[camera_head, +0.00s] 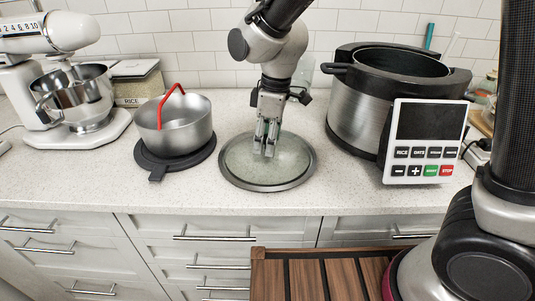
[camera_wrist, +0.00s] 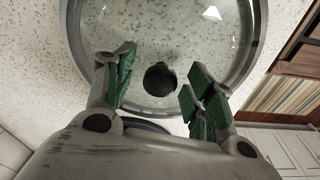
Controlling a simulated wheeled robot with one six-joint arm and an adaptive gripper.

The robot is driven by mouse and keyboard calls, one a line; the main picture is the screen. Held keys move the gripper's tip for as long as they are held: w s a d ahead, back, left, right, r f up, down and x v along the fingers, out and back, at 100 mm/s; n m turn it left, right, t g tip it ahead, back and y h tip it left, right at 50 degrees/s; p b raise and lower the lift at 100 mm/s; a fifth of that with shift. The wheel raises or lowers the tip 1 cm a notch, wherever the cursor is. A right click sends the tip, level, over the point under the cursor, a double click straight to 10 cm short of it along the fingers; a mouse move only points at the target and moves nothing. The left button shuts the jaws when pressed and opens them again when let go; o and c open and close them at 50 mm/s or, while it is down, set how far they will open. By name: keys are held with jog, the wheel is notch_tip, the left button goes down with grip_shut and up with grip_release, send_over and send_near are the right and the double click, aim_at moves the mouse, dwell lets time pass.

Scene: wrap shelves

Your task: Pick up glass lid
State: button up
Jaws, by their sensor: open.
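The glass lid (camera_head: 285,172) lies on the counter between the pot and the cooker, a clear round pane with a grey metal rim. My gripper (camera_head: 267,150) is above it, pointing down, with its fingertips over the middle of the lid. In the wrist view the lid (camera_wrist: 205,50) fills the upper middle, and its dark round knob (camera_wrist: 160,79) shows between the green-padded fingers of my gripper (camera_wrist: 157,85). The fingers are open, with a gap on both sides of the knob. In the head view the knob is hidden behind the fingers.
A metal pot (camera_head: 174,130) with a red handle stands on a black trivet (camera_head: 157,172) at the left. A large cooker (camera_head: 352,113) with a control panel (camera_head: 423,143) stands close at the right. A stand mixer (camera_head: 105,132) is at the far left. The counter's front strip (camera_head: 190,203) is clear.

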grip_shut()
jog(key=shift+r, duration=0.1)
